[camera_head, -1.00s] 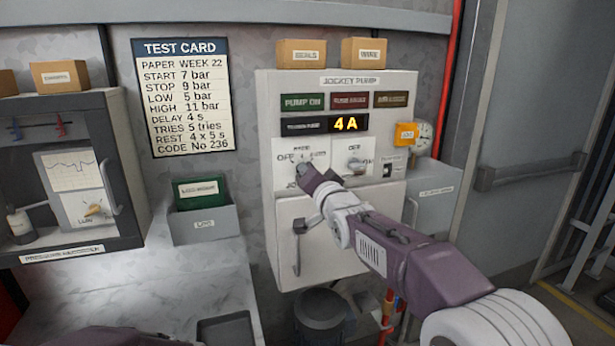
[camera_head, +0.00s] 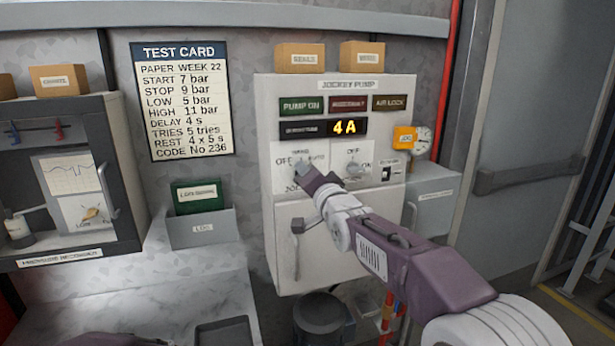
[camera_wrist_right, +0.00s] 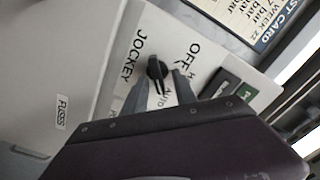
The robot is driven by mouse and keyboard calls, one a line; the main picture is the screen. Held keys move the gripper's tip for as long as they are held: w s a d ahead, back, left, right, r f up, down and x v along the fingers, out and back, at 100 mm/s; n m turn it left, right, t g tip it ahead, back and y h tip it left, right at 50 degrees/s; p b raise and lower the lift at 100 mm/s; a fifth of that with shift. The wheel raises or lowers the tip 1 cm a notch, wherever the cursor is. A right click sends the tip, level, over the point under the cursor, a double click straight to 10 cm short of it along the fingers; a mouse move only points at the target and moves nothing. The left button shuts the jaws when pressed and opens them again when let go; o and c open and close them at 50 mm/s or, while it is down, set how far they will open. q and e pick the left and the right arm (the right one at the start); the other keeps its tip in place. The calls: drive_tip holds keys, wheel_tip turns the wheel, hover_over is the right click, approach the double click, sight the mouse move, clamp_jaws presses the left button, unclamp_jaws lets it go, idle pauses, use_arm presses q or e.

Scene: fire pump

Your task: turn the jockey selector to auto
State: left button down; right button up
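The jockey selector is a black knob (camera_wrist_right: 157,70) on the white plate of the jockey pump panel (camera_head: 345,85). In the right wrist view, OFF and AUTO labels stand beside it, with a middle label partly hidden. Its bar lies roughly towards the AUTO lettering; I cannot tell for sure which mark it points at. My right gripper (camera_wrist_right: 160,83) is at the knob, with one finger on each side and gaps showing between fingers and knob. In the head view the right gripper (camera_head: 305,174) covers much of the selector. My left gripper is not in view.
A second switch (camera_head: 354,169) sits just right of the selector, with a small rocker (camera_head: 386,173) beyond it. The display (camera_head: 345,127) reads 4 A. A panel door handle (camera_head: 297,228) hangs below. An orange-tagged gauge (camera_head: 405,138) is at the right.

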drive_tip(key=shift+f, duration=0.15)
drive_tip(key=b+v, duration=0.2)
drive_tip(key=v, duration=0.7)
drive_tip(key=shift+b, duration=0.3)
drive_tip(key=shift+r, duration=0.2)
